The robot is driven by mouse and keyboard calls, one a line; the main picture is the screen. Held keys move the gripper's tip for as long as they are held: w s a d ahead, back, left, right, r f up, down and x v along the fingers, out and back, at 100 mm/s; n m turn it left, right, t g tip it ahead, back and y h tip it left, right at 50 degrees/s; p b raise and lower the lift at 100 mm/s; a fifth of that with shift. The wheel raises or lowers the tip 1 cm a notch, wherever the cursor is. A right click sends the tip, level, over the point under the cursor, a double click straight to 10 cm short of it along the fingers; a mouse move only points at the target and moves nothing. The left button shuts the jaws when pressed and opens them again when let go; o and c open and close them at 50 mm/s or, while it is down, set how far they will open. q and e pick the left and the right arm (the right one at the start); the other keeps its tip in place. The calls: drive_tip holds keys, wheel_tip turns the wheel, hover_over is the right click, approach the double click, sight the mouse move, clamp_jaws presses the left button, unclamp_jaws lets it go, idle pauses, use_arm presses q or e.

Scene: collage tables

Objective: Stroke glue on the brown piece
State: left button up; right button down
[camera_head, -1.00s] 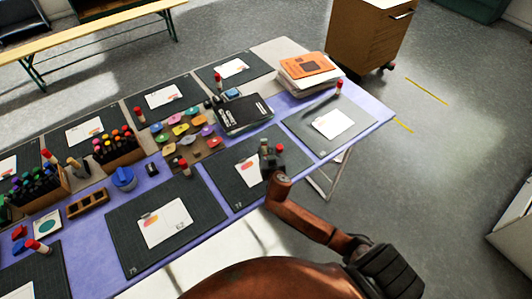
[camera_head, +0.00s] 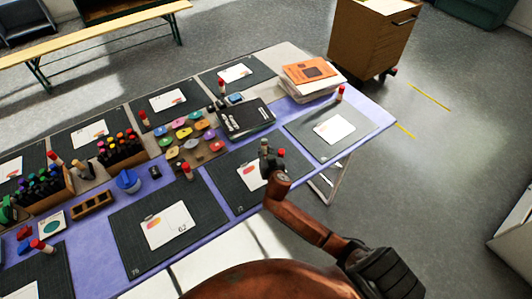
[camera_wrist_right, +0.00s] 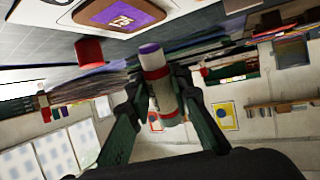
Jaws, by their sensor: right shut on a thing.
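My right gripper (camera_head: 267,160) is over the dark mat near the table's front edge. In the right wrist view my right gripper (camera_wrist_right: 158,108) is shut on a glue stick (camera_wrist_right: 158,82), a white and red tube with a purple tip, uncapped. The brown piece (camera_wrist_right: 90,14), with a purple patch, lies on a white card at the top of that view. The stick's tip is apart from the piece in the picture. In the head view the card (camera_head: 247,180) is partly hidden by my gripper. The left gripper is not in view.
A red cap (camera_wrist_right: 89,52) stands on the mat beside the card. Other mats with cards and red-capped glue sticks line the table. A black case (camera_head: 245,119), stacked books (camera_head: 309,72) and pen holders (camera_head: 122,152) stand farther back.

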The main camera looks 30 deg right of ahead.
sight(265, 143)
drive_tip(key=shift+r+p, duration=1.85)
drive_tip(key=shift+r, duration=0.6)
